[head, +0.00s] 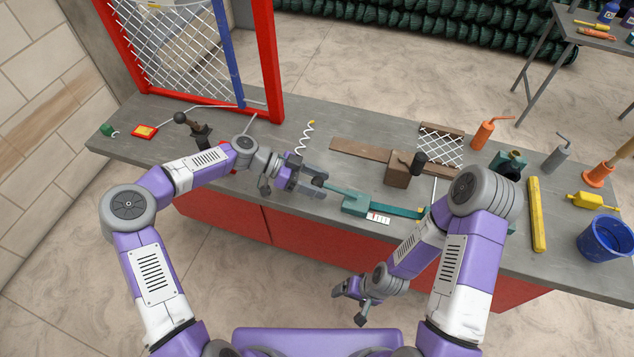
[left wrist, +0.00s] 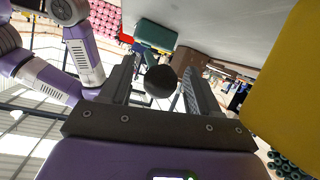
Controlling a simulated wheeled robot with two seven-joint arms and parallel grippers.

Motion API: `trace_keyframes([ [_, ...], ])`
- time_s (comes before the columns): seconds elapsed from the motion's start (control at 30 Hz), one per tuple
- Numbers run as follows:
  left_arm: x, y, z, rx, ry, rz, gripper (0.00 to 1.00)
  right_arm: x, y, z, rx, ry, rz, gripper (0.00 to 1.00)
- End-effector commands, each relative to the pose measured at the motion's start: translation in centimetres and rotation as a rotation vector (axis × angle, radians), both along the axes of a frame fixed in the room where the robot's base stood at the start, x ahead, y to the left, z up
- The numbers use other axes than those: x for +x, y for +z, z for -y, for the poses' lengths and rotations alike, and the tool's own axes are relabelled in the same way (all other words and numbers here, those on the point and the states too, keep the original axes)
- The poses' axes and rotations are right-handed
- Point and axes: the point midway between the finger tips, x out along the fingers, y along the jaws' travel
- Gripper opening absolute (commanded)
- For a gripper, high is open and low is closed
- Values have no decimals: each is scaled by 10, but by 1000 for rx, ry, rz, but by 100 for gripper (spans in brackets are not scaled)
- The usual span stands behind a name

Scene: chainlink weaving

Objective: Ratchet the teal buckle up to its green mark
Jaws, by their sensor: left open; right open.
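The teal buckle (head: 358,203) sits on the grey bench near its front edge, with a teal strap (head: 400,210) running right from it. A lever reaches left from the buckle to a dark round knob. My left gripper (head: 316,183) is open at the knob; in the left wrist view the dark knob (left wrist: 161,81) shows between the spread fingers, and contact cannot be told. The teal buckle (left wrist: 152,34) is beyond it. A small white card with red marks (head: 378,218) lies by the buckle. I cannot clearly make out the green mark. My right gripper (head: 350,301) is open and empty, in front of the bench.
A brown wooden block (head: 398,172) with a dark knob stands behind the buckle. A white coil (head: 304,138) lies behind my left gripper. A red frame with wire mesh (head: 272,65) stands at the back left. A yellow bar (head: 537,213) and blue bucket (head: 605,238) are at right.

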Motion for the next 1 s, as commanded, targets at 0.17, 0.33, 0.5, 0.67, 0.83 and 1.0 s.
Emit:
trace_keyframes([
  [0.17,0,0,1,0,0,0,62,0,0,0,0,0,0,87],
  [0.33,0,0,1,0,0,0,45,0,0,0,0,0,0,87],
  [0.5,0,0,0,0,0,0,19,0,0,0,0,0,0,87],
  [0.67,0,0,0,1,0,0,0,0,0,0,0,0,0,87],
  [0.83,0,0,0,2,1,1,0,0,0,0,0,0,0,87],
  [1.0,0,5,-6,30,14,11,0,0,5,0,0,0,0,87],
])
